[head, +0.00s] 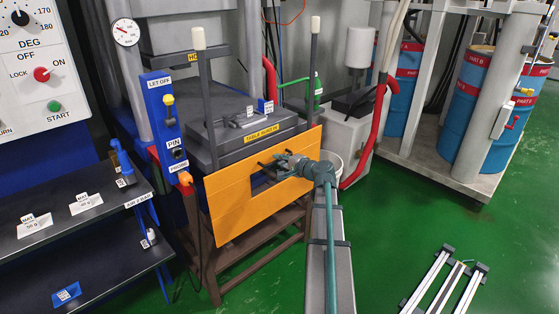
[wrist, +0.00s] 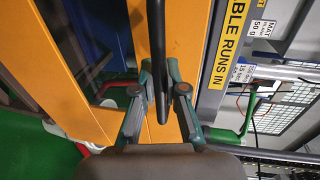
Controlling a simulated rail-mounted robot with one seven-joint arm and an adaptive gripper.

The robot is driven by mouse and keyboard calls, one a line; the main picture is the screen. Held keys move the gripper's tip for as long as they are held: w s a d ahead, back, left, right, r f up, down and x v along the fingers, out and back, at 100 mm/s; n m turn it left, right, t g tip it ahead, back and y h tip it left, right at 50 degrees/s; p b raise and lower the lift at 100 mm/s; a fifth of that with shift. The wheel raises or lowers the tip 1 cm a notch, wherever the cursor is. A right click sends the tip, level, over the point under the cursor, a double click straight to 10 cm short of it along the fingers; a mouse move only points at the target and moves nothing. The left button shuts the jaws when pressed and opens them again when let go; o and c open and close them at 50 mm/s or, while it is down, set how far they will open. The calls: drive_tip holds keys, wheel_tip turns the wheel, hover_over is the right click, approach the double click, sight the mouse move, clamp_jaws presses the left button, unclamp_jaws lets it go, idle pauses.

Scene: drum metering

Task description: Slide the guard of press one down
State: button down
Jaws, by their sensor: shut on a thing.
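The guard of the press (head: 222,207) is an orange panel with a window cut in it. It stands low in front of the press, between two dark upright rails, with its top edge just under the yellow "TABLE RUNS IN" label (head: 270,133). My gripper (head: 282,163) is at the upper middle of the panel, shut on its dark bar handle. In the wrist view the black handle (wrist: 158,50) runs between my fingers (wrist: 160,90), with the orange guard (wrist: 185,35) behind it. My gripper hides part of the handle in the head view.
A blue post (head: 160,110) with "LET OFF" and "PIN" labels stands left of the guard, an orange knob (head: 185,178) near its foot. A white bucket (head: 332,163) and red hose (head: 375,145) are at right.

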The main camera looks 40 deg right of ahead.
drive_tip(key=c, duration=1.4)
unclamp_jaws()
drive_tip(key=shift+f, duration=0.4)
drive_tip(key=shift+o, duration=1)
drive_tip(key=shift+r, duration=0.1)
drive_tip(key=a+v, duration=0.1)
drive_tip(key=v, duration=1.1)
drive_tip(key=shift+d, duration=0.4)
drive_tip(key=shift+r, duration=0.15)
